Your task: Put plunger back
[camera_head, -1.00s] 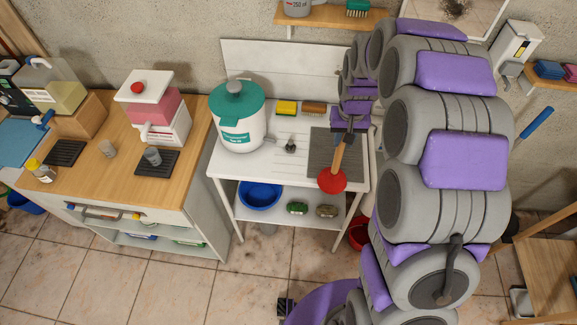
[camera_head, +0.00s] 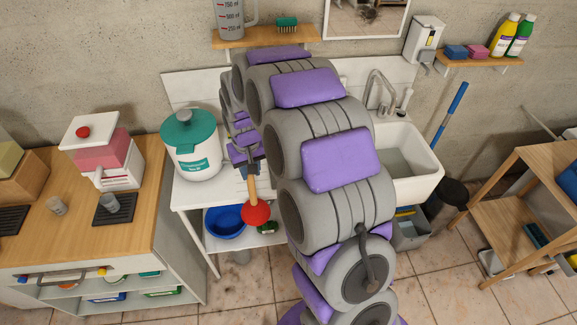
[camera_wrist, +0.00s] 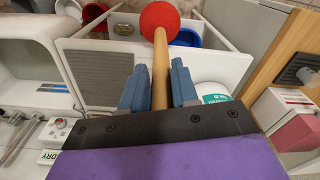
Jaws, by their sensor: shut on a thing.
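The plunger has a wooden handle and a red rubber cup (camera_head: 256,213). In the head view it hangs cup-down in front of the white table. My gripper (camera_head: 247,163) is partly hidden by my arm there. In the wrist view my gripper (camera_wrist: 160,88) has its two blue-grey fingers on either side of the plunger's handle (camera_wrist: 160,65), shut on it. The red cup (camera_wrist: 160,20) points away from my gripper at the top of that view.
The white table carries a white dispenser with a teal lid (camera_head: 190,150); a blue bowl (camera_head: 225,219) sits below. A sink (camera_head: 412,160) lies right of my arm. A wooden counter (camera_head: 140,190) stands left, a wooden rack (camera_head: 515,215) right. Some tiled floor (camera_head: 440,300) is clear.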

